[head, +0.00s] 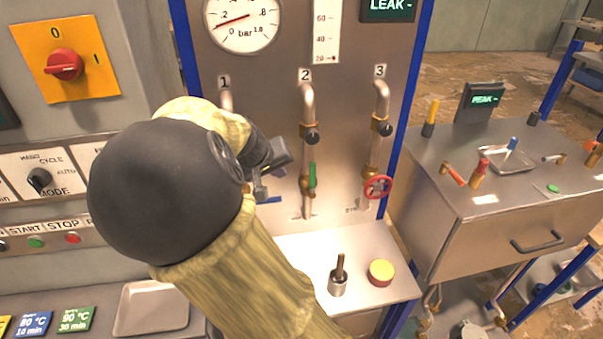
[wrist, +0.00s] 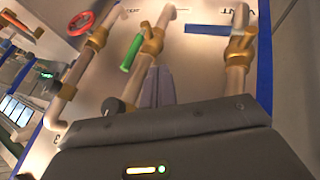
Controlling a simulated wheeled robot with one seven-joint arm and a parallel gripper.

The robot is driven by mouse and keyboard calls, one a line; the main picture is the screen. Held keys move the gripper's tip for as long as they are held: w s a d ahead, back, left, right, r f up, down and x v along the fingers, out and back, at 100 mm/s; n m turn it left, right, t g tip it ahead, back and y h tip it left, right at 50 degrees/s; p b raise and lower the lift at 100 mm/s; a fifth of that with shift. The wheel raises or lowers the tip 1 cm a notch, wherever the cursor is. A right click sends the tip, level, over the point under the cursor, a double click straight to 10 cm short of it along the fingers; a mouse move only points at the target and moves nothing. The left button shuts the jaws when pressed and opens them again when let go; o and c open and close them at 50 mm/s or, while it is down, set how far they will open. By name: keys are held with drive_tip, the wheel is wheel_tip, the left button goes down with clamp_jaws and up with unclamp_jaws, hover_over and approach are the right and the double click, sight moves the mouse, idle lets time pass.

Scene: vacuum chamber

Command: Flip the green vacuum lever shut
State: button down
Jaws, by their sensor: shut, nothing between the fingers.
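The green lever (head: 312,175) is on the brass valve low on pipe 2, its handle upright along the pipe's right side. In the wrist view the green lever (wrist: 131,53) lies roughly in line with its pipe, left of the brass valve (wrist: 152,42). My gripper (head: 283,158) is left of pipe 2, about level with the lever's top. In the wrist view my gripper (wrist: 157,88) has its fingers together and empty, pointing at the panel, right of and below the green lever. I see a gap in the picture between fingers and lever; contact is not apparent.
A blue lever (wrist: 205,30) lies across pipe 1 to the right in the wrist view. A red handwheel (head: 378,187) is on pipe 3. Black knobs (head: 311,136) stick out above. A shelf below bears a dark-handled post (head: 338,280) and a yellow button (head: 381,270).

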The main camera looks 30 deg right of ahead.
sight(312, 176)
drive_tip(key=w+d+f+p, duration=0.1)
drive_tip(key=d+f+p, duration=0.1)
drive_tip(key=d+f, duration=0.3)
drive_tip(key=shift+w+d, duration=0.35)
drive_tip(key=shift+d, duration=0.65)
drive_tip(key=shift+w+a, duration=0.1)
drive_tip(key=shift+w, duration=0.05)
